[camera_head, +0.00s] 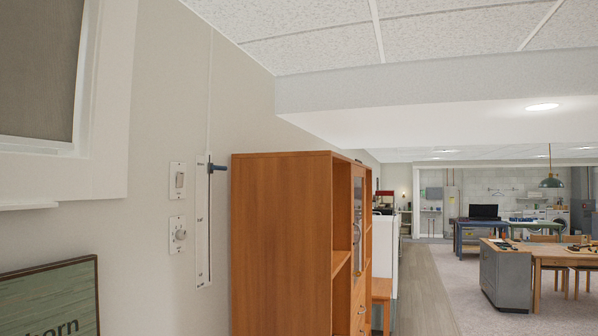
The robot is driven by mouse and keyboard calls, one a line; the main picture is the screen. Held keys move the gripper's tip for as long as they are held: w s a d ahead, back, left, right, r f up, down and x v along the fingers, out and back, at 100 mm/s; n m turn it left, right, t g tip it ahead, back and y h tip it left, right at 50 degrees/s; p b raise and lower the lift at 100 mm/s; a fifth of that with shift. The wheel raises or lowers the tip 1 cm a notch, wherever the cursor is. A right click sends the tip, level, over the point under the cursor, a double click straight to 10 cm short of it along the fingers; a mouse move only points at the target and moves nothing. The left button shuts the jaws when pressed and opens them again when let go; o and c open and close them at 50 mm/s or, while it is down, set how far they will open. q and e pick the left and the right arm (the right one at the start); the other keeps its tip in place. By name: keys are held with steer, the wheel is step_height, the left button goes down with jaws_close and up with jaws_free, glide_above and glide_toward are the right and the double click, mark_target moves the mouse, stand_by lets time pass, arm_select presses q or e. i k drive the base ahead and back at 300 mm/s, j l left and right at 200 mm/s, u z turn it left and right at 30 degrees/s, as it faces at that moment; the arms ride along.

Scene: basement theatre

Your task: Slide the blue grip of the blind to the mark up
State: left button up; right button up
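The blue grip (217,168) is a small dark blue peg sticking out from a narrow vertical track plate (203,240) on the beige wall. It sits near the top of the plate, close to the uppermost mark. Small printed marks stand at the top, middle and bottom of the plate, too small to read surely. A thin pale line runs up the wall above the plate. The blind (35,65) looks like the grey-brown panel inside the white window frame at upper left; its lower edge is near the sill. Neither of my grippers is in view.
A tall orange-brown wooden cabinet (281,240) stands just right of the track. A wall switch (179,182) and a dial (178,234) are left of it. A green framed sign (50,298) is at lower left. Open floor (425,285) lies beyond the cabinet, with tables farther right.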

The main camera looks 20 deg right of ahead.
mark_target(212, 167)
steer(key=z, duration=0.25)
steer(key=i+l+u, duration=0.1)
steer(key=i+l, duration=0.7)
